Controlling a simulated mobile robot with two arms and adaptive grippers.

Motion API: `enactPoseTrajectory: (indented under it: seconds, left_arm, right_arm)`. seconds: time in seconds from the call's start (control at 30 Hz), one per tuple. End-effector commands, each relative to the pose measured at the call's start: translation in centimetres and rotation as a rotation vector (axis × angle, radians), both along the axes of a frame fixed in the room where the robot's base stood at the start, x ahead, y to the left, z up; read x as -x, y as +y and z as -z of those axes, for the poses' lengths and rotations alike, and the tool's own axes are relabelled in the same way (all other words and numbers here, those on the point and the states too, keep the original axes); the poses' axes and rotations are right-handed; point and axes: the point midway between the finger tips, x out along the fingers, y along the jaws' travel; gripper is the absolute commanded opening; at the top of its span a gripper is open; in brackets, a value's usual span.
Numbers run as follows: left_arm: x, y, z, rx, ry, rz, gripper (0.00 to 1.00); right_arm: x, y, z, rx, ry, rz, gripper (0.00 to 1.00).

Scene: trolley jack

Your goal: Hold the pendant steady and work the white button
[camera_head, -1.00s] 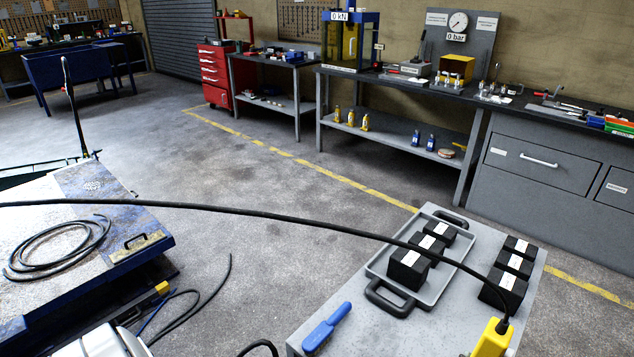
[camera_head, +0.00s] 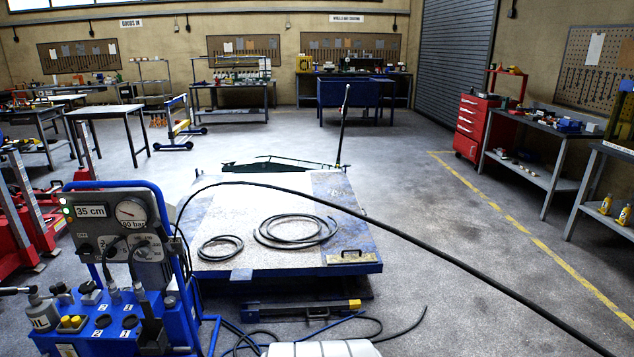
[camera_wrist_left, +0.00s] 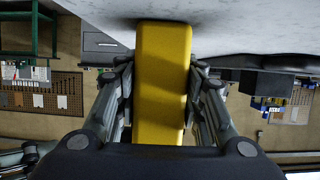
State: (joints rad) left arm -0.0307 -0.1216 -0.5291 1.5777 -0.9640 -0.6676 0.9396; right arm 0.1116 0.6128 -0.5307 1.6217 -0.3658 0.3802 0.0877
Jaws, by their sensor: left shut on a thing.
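The yellow pendant (camera_wrist_left: 162,85) stands between the fingers of my left gripper (camera_wrist_left: 162,75) in the left wrist view. Both fingers press on its sides, so the gripper is shut on it. The face with the white button does not show, and the button is hidden. The pendant is out of the head view. A black cable (camera_head: 430,245) arches there from the blue pump unit (camera_head: 190,325) to the lower right corner. The unit has a display (camera_head: 91,211) reading 35 cm and a round dial (camera_head: 131,210). My right gripper is in neither view.
A low platform (camera_head: 215,215) with blue edges lies ahead, with coiled black hoses (camera_head: 297,231) on top. Loose hoses lie on the floor before it. A red drawer cabinet (camera_head: 474,127) and benches stand at the right. The floor at right centre is clear.

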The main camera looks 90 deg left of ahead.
Motion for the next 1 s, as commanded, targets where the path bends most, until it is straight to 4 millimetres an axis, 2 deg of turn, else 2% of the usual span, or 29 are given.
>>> enactPoseTrajectory:
  seconds: [0.03, 0.2, 0.23, 0.3, 0.33, 0.73, 0.87, 1.0]
  left_arm:
    - [0.4, 0.2, 1.0, -0.004, 0.021, -0.004, 0.00]
    - [0.4, 0.2, 1.0, -0.004, 0.021, -0.004, 0.00]
    - [0.4, 0.2, 1.0, -0.004, 0.021, -0.004, 0.41]
    - [0.4, 0.2, 1.0, -0.003, 0.019, -0.003, 0.57]
    - [0.4, 0.1, 0.9, -0.003, 0.017, -0.003, 0.60]
    - [0.5, 0.0, 0.2, -0.001, 0.007, -0.001, 0.60]
    - [1.9, 0.0, -0.3, 0.001, 0.007, 0.000, 0.60]
    - [4.5, 0.0, -1.3, 0.002, 0.010, -0.001, 0.60]
  right_arm:
    - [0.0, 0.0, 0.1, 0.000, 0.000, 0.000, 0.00]
    - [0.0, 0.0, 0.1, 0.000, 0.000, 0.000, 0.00]
    - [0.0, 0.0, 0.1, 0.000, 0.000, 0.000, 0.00]
    - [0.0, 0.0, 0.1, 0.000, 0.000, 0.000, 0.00]
    - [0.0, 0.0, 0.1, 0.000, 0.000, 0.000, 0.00]
    - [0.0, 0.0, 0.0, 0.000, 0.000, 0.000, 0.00]
    - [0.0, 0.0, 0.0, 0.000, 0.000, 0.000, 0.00]
    - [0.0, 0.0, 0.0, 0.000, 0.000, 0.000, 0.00]
